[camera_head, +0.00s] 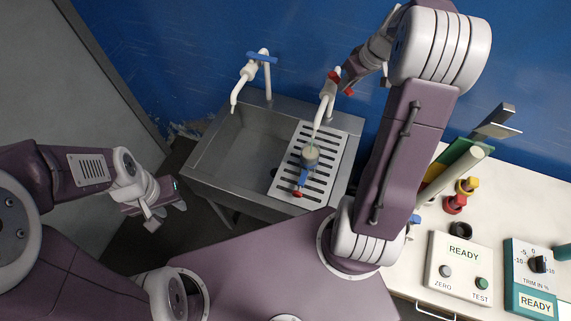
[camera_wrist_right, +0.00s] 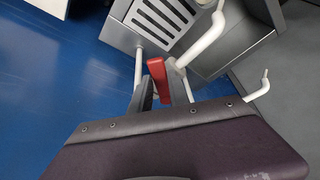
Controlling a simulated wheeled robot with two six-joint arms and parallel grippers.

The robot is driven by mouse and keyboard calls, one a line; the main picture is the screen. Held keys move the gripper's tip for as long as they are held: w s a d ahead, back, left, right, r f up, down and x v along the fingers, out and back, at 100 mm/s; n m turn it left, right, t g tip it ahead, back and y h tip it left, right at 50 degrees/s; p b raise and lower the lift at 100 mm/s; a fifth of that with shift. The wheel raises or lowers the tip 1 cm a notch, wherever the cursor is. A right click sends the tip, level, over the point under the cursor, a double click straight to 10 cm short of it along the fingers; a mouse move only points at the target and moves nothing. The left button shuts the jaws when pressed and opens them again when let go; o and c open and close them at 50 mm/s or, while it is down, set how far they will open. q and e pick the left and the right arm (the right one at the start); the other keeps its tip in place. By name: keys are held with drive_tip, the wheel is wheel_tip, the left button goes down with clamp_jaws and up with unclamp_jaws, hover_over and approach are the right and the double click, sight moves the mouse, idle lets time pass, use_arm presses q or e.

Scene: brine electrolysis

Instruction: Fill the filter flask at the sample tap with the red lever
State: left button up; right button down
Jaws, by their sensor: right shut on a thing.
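The filter flask (camera_head: 310,160) stands on the slotted drain plate under the spout of the red-lever tap (camera_head: 326,97). A blue part with a red end reaches from it towards me. A thin pale line runs between spout and flask mouth; I cannot tell if it is flowing liquid. My right gripper (camera_head: 345,84) is at the tap, shut on the red lever (camera_wrist_right: 157,77), which shows between its fingers in the right wrist view. The flask is not clearly seen there. My left gripper (camera_head: 164,212) is open and empty, left of the sink and apart from it.
The sink (camera_head: 228,138) has a second tap with a blue lever (camera_head: 262,57) at its left. The slotted drain plate (camera_head: 338,143) is otherwise clear. At the right, a pale bench (camera_head: 520,205) holds two READY boxes, coloured rings and a pale rod, beyond my right arm.

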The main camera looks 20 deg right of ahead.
drive_tip(key=shift+w+d+n, duration=0.1)
drive_tip(key=shift+d+n, duration=0.3)
drive_tip(key=shift+n, duration=0.2)
drive_tip(key=d+n+y+p, duration=0.1)
drive_tip(key=n+p, duration=0.1)
drive_tip(key=w+d+n+g+y+p, duration=0.1)
drive_tip(key=n+p, duration=0.1)
drive_tip(key=w+d+n+p, duration=0.1)
drive_tip(key=n+p, duration=0.1)
drive_tip(key=shift+w+d+n+g+y, duration=0.15)
drive_tip(key=shift+d+n+g+y, duration=0.05)
drive_tip(key=shift+n+g+y, duration=0.2)
drive_tip(key=c, duration=1.2)
unclamp_jaws()
drive_tip(key=shift+o, duration=0.2)
